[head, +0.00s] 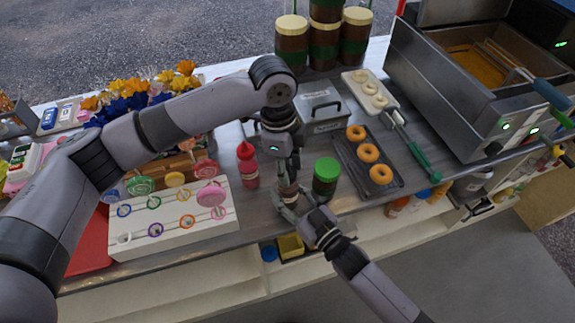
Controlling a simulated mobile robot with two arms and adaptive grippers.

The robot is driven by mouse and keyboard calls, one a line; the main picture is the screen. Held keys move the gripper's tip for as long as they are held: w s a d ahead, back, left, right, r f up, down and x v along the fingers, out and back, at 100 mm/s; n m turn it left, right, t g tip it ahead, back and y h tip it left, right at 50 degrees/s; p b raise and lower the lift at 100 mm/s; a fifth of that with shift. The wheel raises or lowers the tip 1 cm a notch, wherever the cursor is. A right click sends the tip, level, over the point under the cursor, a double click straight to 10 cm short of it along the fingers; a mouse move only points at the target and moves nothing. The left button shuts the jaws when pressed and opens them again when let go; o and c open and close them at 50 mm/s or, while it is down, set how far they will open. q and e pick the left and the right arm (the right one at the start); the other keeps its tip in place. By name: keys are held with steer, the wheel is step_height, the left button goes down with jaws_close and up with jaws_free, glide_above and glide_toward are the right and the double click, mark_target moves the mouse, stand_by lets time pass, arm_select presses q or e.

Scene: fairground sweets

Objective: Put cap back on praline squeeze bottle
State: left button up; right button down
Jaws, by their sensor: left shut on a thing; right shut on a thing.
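The brown praline squeeze bottle (288,189) stands near the front edge of the metal counter, partly covered by my grippers. My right gripper (291,208) comes in from the front and is shut on the lower part of the bottle. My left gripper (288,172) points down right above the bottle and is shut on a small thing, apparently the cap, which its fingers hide. I cannot tell whether the cap touches the bottle's top.
A green-lidded jar (326,178) stands close on the right, and a red squeeze bottle (248,166) on the left. A doughnut tray (393,187), a metal box (321,108), a white lollipop stand (180,242) and a fryer (450,110) crowd the counter.

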arm_select(q)
steer(key=m, duration=0.6)
steer(key=shift+g, duration=0.3)
steer(key=m+y, duration=0.1)
steer(key=m, duration=0.6)
steer(key=m+y, duration=0.1)
steer(key=m, duration=0.5)
steer(key=shift+m, duration=0.4)
steer(key=m, duration=0.5)
steer(key=shift+m, duration=0.4)
steer(key=o, duration=0.7)
steer(key=shift+o, duration=0.2)
